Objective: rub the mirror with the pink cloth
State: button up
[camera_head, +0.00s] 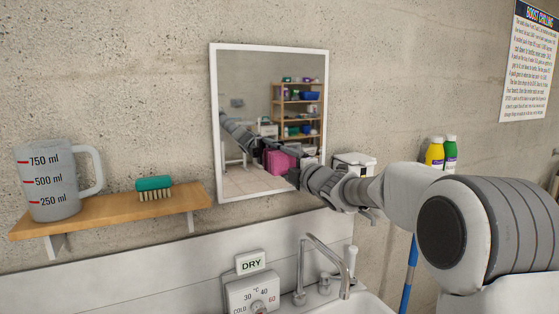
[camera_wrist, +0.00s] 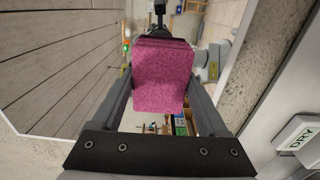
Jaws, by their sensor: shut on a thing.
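The mirror (camera_head: 240,85) hangs on the concrete wall in a thin white frame, in the middle of the head view. My gripper (camera_head: 293,175) reaches in from the right to the mirror's lower part. It is shut on the pink cloth (camera_head: 281,164), which shows just left of the fingers. In the wrist view the speckled pink cloth (camera_wrist: 160,85) sits as a folded pad between the two fingers of my gripper (camera_wrist: 160,75). The reflection of my arm and the cloth lies right behind it. The cloth is close to the glass; I cannot tell whether they touch.
A wooden shelf (camera_head: 110,212) at left holds a measuring jug (camera_head: 50,182) and a green brush (camera_head: 154,188). A sink with a tap (camera_head: 322,262) and a DRY sign (camera_head: 251,262) are below. Yellow (camera_head: 434,153) and green bottles (camera_head: 450,152) stand behind my arm.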

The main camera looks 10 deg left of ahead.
aim_at(256, 164)
jog(key=shift+w+d+r+p, duration=0.1)
jog(key=shift+w+d+p, duration=0.85)
jog(key=shift+d, duration=0.4)
jog(key=shift+w+d+f, duration=0.25)
jog(key=shift+w+d, duration=0.2)
jog(key=shift+d, duration=0.1)
jog(key=a+b, duration=0.1)
jog(key=s+a+b, duration=0.1)
jog(key=shift+s+a+f+b, duration=0.1)
jog(key=shift+s+b, duration=0.15)
jog(key=shift+b, duration=0.1)
jog(key=shift+s+a+b, duration=0.5)
jog(key=shift+a+b, duration=0.05)
jog(key=shift+a, duration=0.15)
jog(key=s+a+b, duration=0.3)
jog(key=a+b, duration=0.2)
jog(key=shift+s, duration=0.4)
jog(key=shift+s+a+r+b, duration=0.25)
jog(key=shift+s+a+b, duration=0.2)
jog(key=shift+a+b, duration=0.15)
